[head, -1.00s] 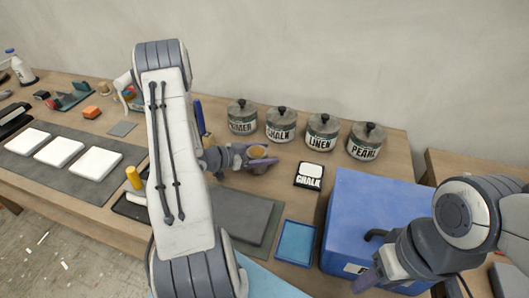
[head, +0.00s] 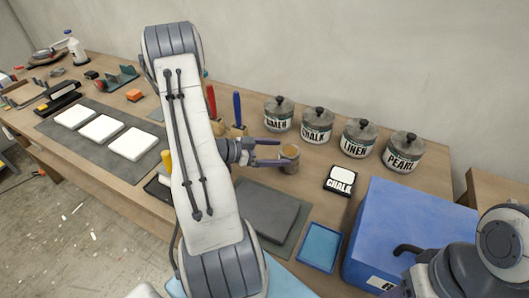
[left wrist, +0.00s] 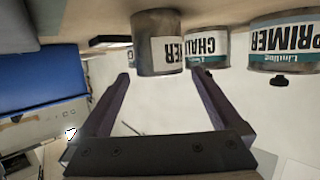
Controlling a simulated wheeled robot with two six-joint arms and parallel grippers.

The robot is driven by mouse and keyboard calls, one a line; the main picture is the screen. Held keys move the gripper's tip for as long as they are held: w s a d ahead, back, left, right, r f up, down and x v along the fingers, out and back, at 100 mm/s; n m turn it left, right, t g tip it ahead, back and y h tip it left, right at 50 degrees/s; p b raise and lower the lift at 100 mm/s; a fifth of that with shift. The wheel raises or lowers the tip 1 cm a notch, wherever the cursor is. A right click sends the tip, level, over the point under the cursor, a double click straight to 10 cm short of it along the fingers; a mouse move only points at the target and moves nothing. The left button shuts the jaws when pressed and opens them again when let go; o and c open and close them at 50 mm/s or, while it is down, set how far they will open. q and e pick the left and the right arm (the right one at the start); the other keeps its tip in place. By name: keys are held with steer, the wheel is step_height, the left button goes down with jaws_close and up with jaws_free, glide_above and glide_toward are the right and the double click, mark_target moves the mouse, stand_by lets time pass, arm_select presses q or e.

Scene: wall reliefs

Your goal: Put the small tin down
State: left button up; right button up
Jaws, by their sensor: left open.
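The small tin (head: 289,160) stands upright on the workbench, in front of the row of labelled canisters. Its open-looking top shows brown. In the left wrist view, which is upside down, the tin (left wrist: 158,42) shows a white label ending in "MER" and sits beyond the fingertips. My left gripper (head: 281,153) is open, its two fingers pointing right at the tin, with the tips close to it. Both open fingers also show in the left wrist view (left wrist: 160,76), with nothing between them. My right wrist is at the bottom right of the head view; its fingers are not clearly visible.
Behind the tin stand lidded canisters: primer (head: 279,113), chalk (head: 317,125), linen (head: 359,138) and pearl (head: 404,152). A black-and-white chalk pad (head: 341,180) lies to the right. A blue box (head: 410,225), blue tray (head: 320,247) and grey mat (head: 295,232) are nearer.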

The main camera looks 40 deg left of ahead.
arm_select(q)
steer(key=shift+v, duration=2.35)
